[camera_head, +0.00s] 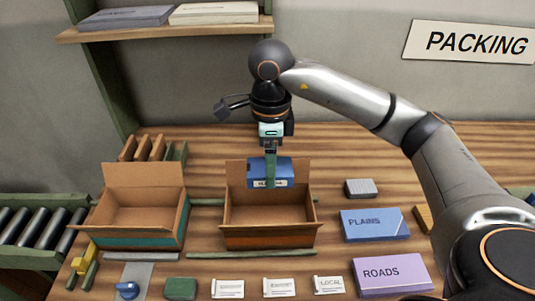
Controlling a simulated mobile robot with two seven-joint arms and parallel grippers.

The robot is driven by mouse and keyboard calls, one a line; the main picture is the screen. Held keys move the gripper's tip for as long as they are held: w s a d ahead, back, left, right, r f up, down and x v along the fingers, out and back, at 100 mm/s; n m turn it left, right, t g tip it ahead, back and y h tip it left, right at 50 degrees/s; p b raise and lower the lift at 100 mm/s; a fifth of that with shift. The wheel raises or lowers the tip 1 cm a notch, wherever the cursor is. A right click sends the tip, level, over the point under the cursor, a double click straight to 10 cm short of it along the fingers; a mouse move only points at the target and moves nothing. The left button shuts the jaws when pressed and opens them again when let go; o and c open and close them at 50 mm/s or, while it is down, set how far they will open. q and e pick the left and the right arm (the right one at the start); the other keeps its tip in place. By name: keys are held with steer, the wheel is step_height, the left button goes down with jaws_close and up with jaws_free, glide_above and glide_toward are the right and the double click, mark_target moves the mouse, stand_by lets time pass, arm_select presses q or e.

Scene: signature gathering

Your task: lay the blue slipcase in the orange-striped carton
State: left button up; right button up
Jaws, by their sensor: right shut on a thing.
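The blue slipcase (284,170) has a pale label on its lower front edge. My right gripper (270,155) is shut on it and points down, with a finger in front of the slipcase. The slipcase is at the rear of the open orange-striped carton (268,238), overlapping its back wall and opening in the picture. I cannot tell if it touches the carton. The carton's floor shows bare in front of it. My left gripper is not in view.
An open teal-striped carton (135,238) stands to the left. A blue PLAINS box (374,224) and a lilac ROADS box (392,273) lie to the right. Small cards (279,287) line the front. A roller conveyor (35,230) is at the far left.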

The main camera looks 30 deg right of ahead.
step_height(320, 180, down, 16)
steer(key=b, duration=1.1)
steer(key=shift+r, duration=0.25)
steer(key=shift+f+b, duration=0.3)
steer(key=shift+b, duration=0.1)
steer(key=shift+f, duration=0.3)
steer(key=shift+f+b, duration=0.2)
steer(key=shift+b, duration=0.25)
steer(key=shift+f+b, duration=0.3)
steer(key=shift+f, duration=0.05)
steer(key=shift+f, duration=0.15)
steer(key=o, duration=1.3)
steer(key=shift+c, duration=0.2)
